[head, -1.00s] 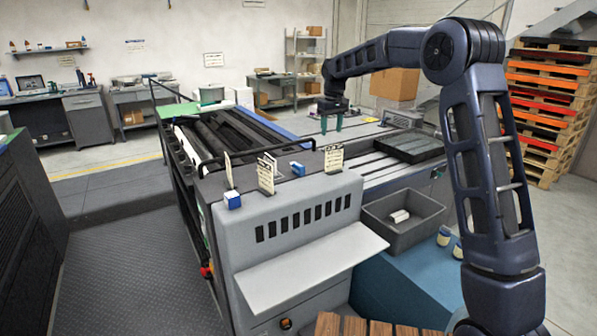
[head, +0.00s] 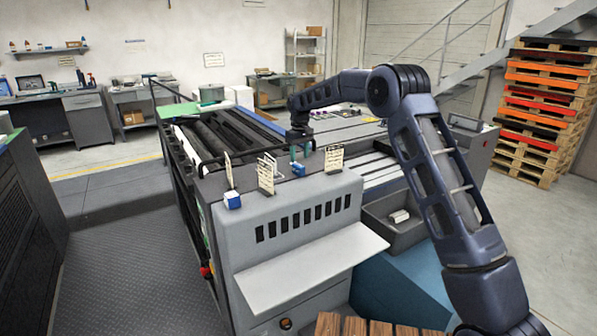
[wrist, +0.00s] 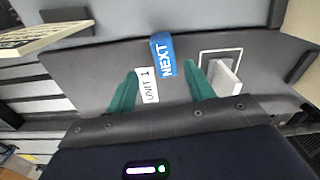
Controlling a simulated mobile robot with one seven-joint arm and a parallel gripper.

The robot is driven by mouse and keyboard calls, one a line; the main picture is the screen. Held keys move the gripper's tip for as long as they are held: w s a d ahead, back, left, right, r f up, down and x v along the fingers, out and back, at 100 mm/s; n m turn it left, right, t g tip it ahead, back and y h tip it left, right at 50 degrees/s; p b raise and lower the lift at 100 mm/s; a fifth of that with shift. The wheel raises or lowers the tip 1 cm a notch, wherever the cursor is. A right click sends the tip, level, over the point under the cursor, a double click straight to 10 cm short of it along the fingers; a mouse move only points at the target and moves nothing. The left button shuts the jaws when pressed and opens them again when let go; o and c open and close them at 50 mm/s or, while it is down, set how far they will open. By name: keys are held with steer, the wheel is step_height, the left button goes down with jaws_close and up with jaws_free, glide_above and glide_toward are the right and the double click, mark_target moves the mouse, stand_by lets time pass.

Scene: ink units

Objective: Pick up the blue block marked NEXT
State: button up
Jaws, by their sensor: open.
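The blue block marked NEXT (wrist: 163,56) lies on the grey top of the machine, ahead of and between my open fingers in the wrist view. In the head view the same blue block (head: 298,169) sits on the machine's top edge, just below my gripper (head: 301,150). My gripper (wrist: 160,85) has teal fingers, spread apart and empty. A white label reading UNIT 1 (wrist: 149,86) lies on the surface near the left finger.
A second blue block (head: 232,200) sits at the machine's left front corner. Upright cards stand close by, one left (head: 265,178) and one right (head: 334,158) of the NEXT block. A grey bin (head: 385,232) holds a pale item.

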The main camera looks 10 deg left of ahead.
mark_target(298, 165)
steer(key=shift+s+a+f, duration=0.1)
steer(key=shift+s+f, duration=0.1)
steer(key=shift+f, duration=1.35)
steer(key=shift+s+a+f, duration=0.1)
steer(key=shift+s+f, duration=0.05)
steer(key=shift+f, duration=1.4)
steer(key=c, duration=1.1)
steer(key=shift+r, duration=0.15)
